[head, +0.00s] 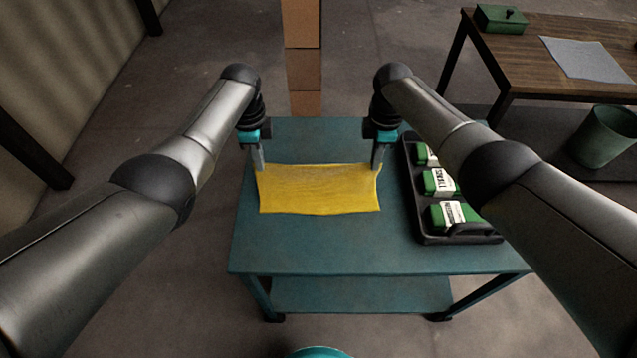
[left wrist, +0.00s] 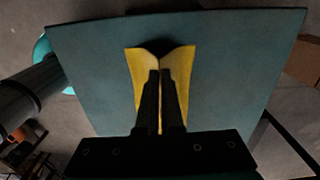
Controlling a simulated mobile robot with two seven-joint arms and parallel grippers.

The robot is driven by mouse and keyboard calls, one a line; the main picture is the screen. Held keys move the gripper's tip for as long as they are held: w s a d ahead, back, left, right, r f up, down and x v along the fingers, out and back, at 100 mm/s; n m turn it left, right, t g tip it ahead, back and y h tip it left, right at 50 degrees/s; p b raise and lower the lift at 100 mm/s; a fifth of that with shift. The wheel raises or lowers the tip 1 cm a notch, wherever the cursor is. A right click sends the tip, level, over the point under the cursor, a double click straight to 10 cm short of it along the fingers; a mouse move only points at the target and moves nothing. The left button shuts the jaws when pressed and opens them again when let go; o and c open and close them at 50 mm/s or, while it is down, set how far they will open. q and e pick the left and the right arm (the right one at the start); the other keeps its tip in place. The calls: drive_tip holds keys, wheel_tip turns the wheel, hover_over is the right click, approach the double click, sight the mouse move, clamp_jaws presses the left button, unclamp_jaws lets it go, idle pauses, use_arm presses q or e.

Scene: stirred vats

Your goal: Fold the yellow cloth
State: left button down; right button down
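My left gripper (head: 260,166) points down at the cloth's far left corner. Its fingers (left wrist: 161,100) are close together with a thin strip of yellow between them, shut on the cloth. My right gripper (head: 376,166) points down at the far right corner and appears shut on it; its fingertips are small in the head view.
A black tray (head: 412,200) with several green-and-white packets stands on the cart's right side. The cart top (head: 320,250) is clear in front of the cloth. A wooden table (head: 520,55) with a green box (head: 500,18) and grey sheet (head: 586,60) stands back right, near a green bin (head: 602,140).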

wheel_tip(320, 180, up, 9)
drive_tip(key=p, duration=0.8)
drive_tip(key=shift+f, duration=0.1)
